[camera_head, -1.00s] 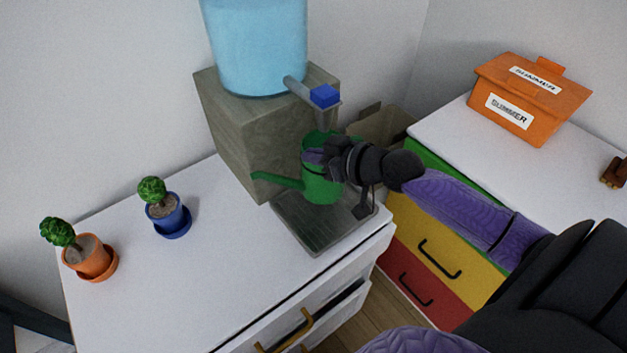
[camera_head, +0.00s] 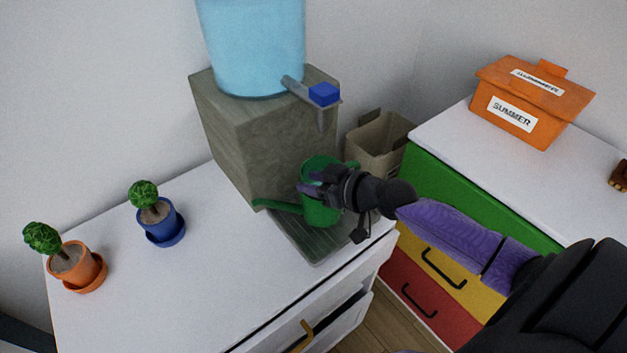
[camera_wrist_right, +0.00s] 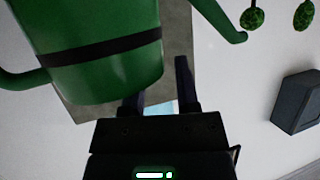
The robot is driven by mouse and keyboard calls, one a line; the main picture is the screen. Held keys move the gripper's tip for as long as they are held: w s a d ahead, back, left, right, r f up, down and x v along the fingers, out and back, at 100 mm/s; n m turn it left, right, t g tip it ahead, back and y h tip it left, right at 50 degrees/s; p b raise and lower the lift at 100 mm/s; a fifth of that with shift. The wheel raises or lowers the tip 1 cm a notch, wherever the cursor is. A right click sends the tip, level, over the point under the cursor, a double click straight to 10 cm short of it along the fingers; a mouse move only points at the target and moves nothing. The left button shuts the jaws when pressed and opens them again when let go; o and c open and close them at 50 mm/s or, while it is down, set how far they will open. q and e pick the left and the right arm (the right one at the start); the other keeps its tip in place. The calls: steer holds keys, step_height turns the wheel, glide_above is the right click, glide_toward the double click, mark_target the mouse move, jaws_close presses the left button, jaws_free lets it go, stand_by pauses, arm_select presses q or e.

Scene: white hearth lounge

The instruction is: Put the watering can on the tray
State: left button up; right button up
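The green watering can (camera_head: 318,212) with a dark band is upright at the metal drip tray (camera_head: 316,250) in front of the dispenser. Its spout points left and its handle is on the right. My right gripper (camera_head: 312,188) is at the can's near side. In the right wrist view, the can (camera_wrist_right: 95,60) fills the upper left. The fingers of my right gripper (camera_wrist_right: 160,95) are apart; one is partly hidden behind the can, the other stands clear beside it. The can's contact with the tray is partly hidden. My left gripper is not in view.
The dispenser block (camera_head: 265,145) with a blue jug (camera_head: 252,50) and tap (camera_head: 322,95) stands close behind the can. Two potted plants, blue (camera_head: 160,222) and orange (camera_head: 78,268), stand left. An orange box (camera_head: 530,105) is on the right cabinet. The white counter's middle is clear.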

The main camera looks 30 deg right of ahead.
steer(key=shift+r, duration=0.15)
steer(key=p+v, duration=0.2)
steer(key=v, duration=1)
